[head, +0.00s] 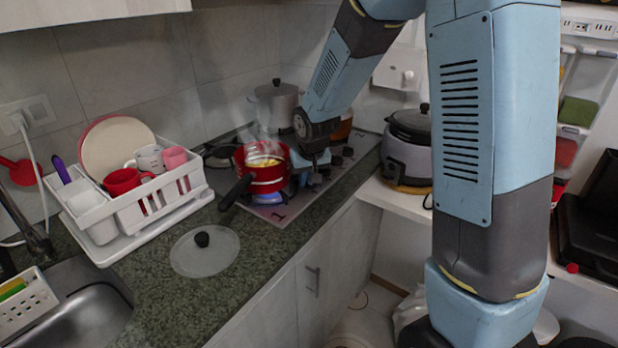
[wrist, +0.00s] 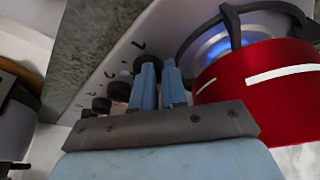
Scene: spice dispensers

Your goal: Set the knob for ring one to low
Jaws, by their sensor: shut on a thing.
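A row of black knobs (wrist: 101,104) runs along the cooktop edge in the wrist view; some also show in the head view (head: 348,151). My gripper (wrist: 160,68) is shut on the knob at the end of the row nearest the lit burner (wrist: 212,45). That knob (wrist: 147,61) is mostly hidden by my fingers, so I cannot read its setting. The burner shows a blue flame, also visible under the red pot in the head view (head: 268,199). A mark like a 1 (head: 278,216) is on the cooktop's near end.
The red pot (wrist: 262,85) is close beside my gripper; its black handle (head: 235,193) points toward the counter front. A glass lid (head: 205,252) lies on the counter. A grey pot (head: 274,108) stands at the back. A dish rack (head: 130,215) is at left, a rice cooker (head: 407,158) at right.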

